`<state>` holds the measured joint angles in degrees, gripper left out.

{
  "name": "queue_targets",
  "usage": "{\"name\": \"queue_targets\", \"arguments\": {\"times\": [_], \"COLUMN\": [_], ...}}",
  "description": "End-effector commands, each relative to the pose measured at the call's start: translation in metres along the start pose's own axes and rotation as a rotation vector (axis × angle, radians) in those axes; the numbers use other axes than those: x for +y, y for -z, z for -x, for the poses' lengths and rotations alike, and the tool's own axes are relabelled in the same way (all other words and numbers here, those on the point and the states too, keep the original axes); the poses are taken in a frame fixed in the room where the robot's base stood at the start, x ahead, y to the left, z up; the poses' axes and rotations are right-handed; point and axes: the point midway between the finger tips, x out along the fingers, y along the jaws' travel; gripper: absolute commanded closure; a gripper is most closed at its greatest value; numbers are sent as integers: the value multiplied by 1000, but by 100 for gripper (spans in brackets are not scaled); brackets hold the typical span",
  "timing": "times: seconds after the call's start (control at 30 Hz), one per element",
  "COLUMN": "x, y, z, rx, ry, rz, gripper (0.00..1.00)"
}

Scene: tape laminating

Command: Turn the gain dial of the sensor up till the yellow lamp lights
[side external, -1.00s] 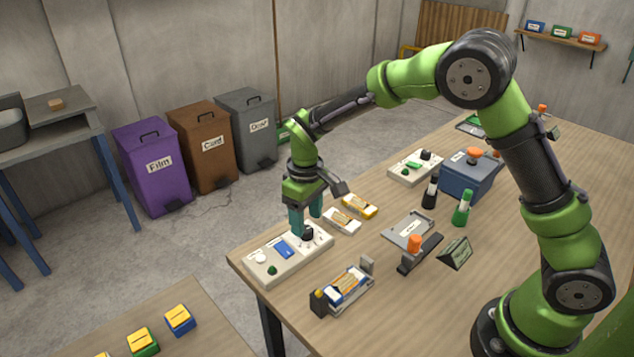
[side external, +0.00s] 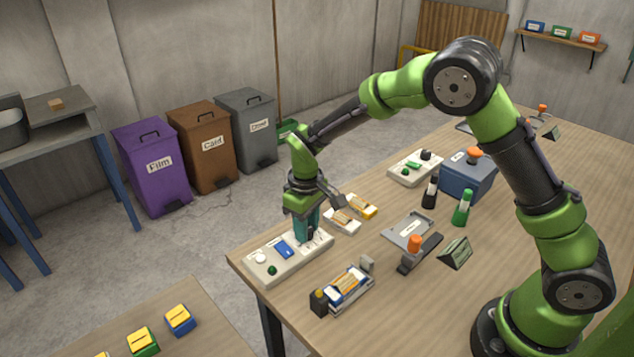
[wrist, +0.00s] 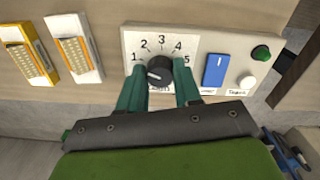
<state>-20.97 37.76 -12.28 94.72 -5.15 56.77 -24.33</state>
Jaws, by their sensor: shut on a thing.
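The sensor is a pale panel box (side external: 270,264) at the table's near left edge; it also shows in the wrist view (wrist: 207,52). Its black gain dial (wrist: 160,71) sits inside a scale of numbers 1 to 5. A pale mark on the dial seems to point left, near the 1; its exact angle is hard to read. My gripper (wrist: 161,84) is shut on the dial, one teal finger on each side. The panel also has a blue switch (wrist: 215,70), a dark green dome (wrist: 261,53) and a white round part (wrist: 247,82). I see no yellow light on it.
A white-cased piece (wrist: 75,55) and a yellow-cased piece (wrist: 33,62) lie beside the sensor. A holder with a striped block (side external: 343,290) stands to its right in the side view. A grey plate (side external: 408,229) lies farther right.

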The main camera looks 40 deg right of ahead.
Motion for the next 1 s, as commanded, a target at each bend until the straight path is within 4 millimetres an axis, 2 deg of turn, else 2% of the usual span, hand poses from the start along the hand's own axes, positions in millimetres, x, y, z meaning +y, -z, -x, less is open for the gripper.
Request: {"name": "queue_targets", "arguments": {"times": [0.27, 1.0], "x": [0, -1], "y": [0, 1], "z": [1, 1], "rx": [1, 2], "ry": [1, 1], "rz": [-60, -537], "gripper": [97, 97]}}
